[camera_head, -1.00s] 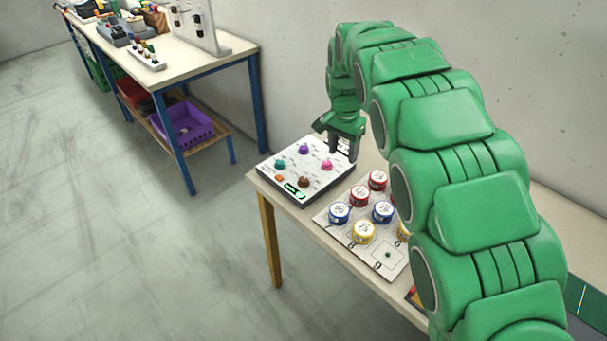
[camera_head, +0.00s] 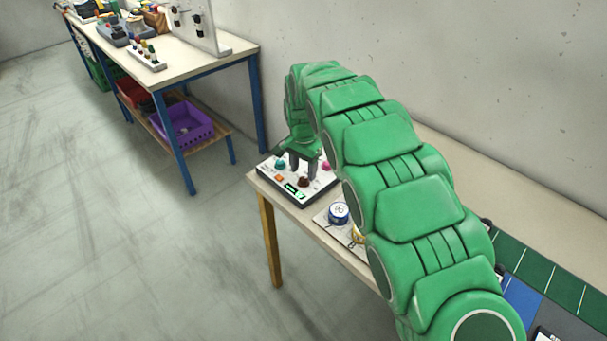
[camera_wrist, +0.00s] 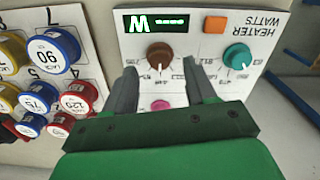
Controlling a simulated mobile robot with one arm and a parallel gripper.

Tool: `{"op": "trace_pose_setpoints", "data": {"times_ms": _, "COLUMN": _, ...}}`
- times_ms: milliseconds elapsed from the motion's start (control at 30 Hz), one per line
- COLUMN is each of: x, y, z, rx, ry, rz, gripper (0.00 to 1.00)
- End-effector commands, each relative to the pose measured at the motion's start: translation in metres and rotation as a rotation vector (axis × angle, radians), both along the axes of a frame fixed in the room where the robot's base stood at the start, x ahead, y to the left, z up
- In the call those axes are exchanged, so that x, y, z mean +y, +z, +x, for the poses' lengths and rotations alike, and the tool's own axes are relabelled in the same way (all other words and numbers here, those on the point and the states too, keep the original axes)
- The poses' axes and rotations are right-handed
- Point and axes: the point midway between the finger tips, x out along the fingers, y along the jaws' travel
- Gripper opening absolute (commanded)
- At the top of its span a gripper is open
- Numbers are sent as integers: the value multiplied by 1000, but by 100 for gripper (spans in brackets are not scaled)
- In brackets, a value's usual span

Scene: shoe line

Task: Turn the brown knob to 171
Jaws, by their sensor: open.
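The brown knob (camera_wrist: 159,56) is on the white control panel (camera_wrist: 198,68), with a pale pointer mark on its lower edge in the wrist view. The head view shows the same brown knob (camera_head: 303,181) near the panel's front edge. A lit green display (camera_wrist: 157,23) sits beside it; its reading is too small to tell. My gripper (camera_wrist: 162,80) is open, its two fingers pointing toward the brown knob with nothing between them that they touch. In the head view my gripper (camera_head: 303,168) is over the panel, close to the brown knob.
A teal knob (camera_wrist: 237,57), an orange button (camera_wrist: 215,24) and a partly hidden pink knob (camera_wrist: 150,101) share the panel. A board (camera_wrist: 82,76) with numbered blue, yellow and red cans stands beside it. A second table (camera_head: 215,59) with bins is at the back left.

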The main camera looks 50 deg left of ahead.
Motion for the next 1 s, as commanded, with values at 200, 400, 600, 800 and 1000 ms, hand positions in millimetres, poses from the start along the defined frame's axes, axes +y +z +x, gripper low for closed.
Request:
{"op": "trace_pose_setpoints", "data": {"times_ms": 200, "x": 0, "y": -24, "z": 0, "rx": 0, "ry": -1, "rz": 1, "gripper": 56}}
{"op": "trace_pose_setpoints", "data": {"times_ms": 400, "x": 0, "y": -27, "z": 0, "rx": -1, "ry": -1, "rz": 1, "gripper": 56}}
{"op": "trace_pose_setpoints", "data": {"times_ms": 600, "x": 0, "y": -27, "z": 0, "rx": -1, "ry": -1, "rz": 1, "gripper": 40}}
{"op": "trace_pose_setpoints", "data": {"times_ms": 800, "x": 0, "y": -26, "z": 0, "rx": 0, "ry": -1, "rz": 1, "gripper": 10}}
{"op": "trace_pose_setpoints", "data": {"times_ms": 1000, "x": 0, "y": -26, "z": 0, "rx": -1, "ry": 3, "rz": 1, "gripper": 0}}
